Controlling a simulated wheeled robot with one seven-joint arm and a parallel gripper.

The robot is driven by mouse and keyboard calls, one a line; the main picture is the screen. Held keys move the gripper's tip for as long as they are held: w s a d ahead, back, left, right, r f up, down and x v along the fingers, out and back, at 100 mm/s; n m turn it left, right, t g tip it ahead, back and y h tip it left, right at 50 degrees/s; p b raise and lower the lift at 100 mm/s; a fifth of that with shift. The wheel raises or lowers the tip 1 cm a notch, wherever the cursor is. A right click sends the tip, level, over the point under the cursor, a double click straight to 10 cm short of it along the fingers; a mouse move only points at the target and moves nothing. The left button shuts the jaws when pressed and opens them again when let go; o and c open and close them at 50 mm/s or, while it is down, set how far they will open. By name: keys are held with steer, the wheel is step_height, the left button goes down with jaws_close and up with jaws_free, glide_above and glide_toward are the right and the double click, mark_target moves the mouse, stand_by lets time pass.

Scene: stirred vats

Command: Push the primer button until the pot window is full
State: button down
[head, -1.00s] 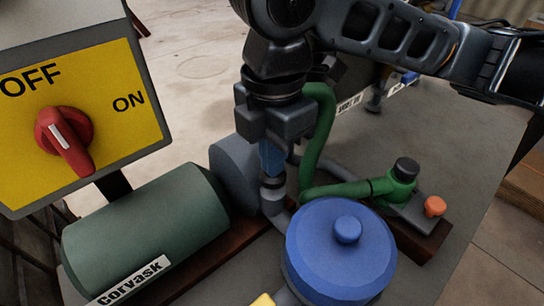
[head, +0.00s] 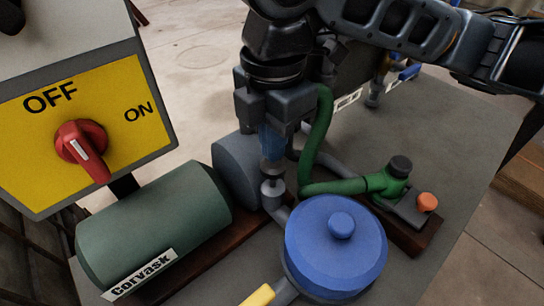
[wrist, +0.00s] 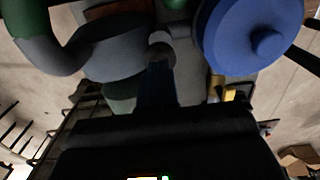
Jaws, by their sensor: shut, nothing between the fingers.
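My gripper (head: 272,158) is shut and empty, its dark blue fingers pointing down. The fingertips are above a grey round-topped fitting (head: 272,189) between the motor and the pot, with a small gap seeming to show between them. In the wrist view the fingers (wrist: 158,72) end close to this fitting (wrist: 161,39). An orange button (head: 427,202) sits on a grey block at the right, clear of my gripper. I cannot tell for sure which of these is the primer button. The pot has a blue knobbed lid (head: 335,255); its window is not visible.
A green motor (head: 150,225) labelled Corvask lies at the left. A yellow OFF/ON panel (head: 125,85) with a red knob (head: 80,150) stands above it. A green hose (head: 320,135) runs close beside my gripper to a black-capped green fitting (head: 388,180). A yellow handle (head: 258,297) is at the front.

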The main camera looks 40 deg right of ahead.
steer(key=shift+f, duration=0.15)
steer(key=shift+f+b, duration=1.35)
steer(key=shift+f, duration=0.35)
steer(key=shift+r+p, duration=2)
steer(key=shift+r, duration=0.1)
steer(key=shift+r, duration=0.1)
step_height(320, 180, up, 6)
steer(key=p, duration=0.5)
